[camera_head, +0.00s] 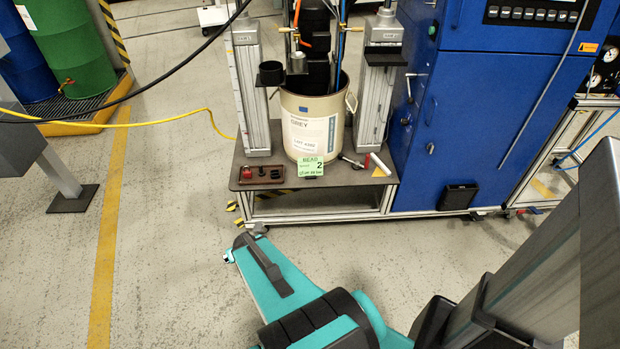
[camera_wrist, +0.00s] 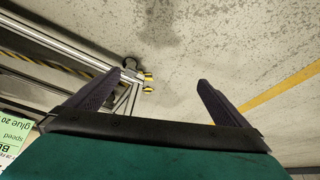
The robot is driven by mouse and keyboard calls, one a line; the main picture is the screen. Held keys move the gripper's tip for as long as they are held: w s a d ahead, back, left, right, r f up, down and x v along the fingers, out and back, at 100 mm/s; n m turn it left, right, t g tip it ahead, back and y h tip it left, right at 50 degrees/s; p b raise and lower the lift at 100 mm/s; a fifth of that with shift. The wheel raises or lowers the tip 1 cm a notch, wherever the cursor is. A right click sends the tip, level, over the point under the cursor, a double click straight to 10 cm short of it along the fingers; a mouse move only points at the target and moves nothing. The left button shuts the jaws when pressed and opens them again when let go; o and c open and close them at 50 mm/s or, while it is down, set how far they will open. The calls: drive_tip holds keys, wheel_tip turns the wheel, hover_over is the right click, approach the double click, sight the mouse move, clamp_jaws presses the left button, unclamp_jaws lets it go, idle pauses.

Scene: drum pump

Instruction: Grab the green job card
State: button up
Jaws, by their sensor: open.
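In the wrist view part of the green card (camera_wrist: 14,132) shows at the lower left, cut off by the frame and partly covered by my gripper's body. My gripper (camera_wrist: 158,78) is open, with its two dark fingers wide apart and only floor and part of the bench frame behind them. The card is off to the left, outside the fingers.
The cream drum (camera_head: 309,125) stands on the bench (camera_head: 239,178) between two grey columns. A brown tray (camera_head: 262,173) with small parts lies left of the card, and a white cylinder (camera_head: 380,164) lies to its right. A blue cabinet (camera_head: 465,120) stands right. Floor in front is clear.

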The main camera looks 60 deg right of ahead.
drive_tip(key=w+d+m+t+h+b, duration=0.15)
drive_tip(key=d+b, duration=0.25)
drive_tip(key=d, duration=0.5)
drive_tip(key=m+t+h+b, duration=0.3)
drive_tip(key=t+h+b, duration=0.2)
drive_tip(key=h+b, duration=0.75)
approach(311, 168)
wheel_tip(311, 168, up, 2)
drive_tip(key=s+a+y+b, duration=0.3)
drive_tip(key=shift+w+d+r, duration=0.1)
drive_tip(key=shift+w+r, duration=0.05)
drive_tip(key=shift+d, duration=0.1)
drive_tip(key=shift+b+x, duration=2.05)
drive_tip(key=shift+x, duration=2.25)
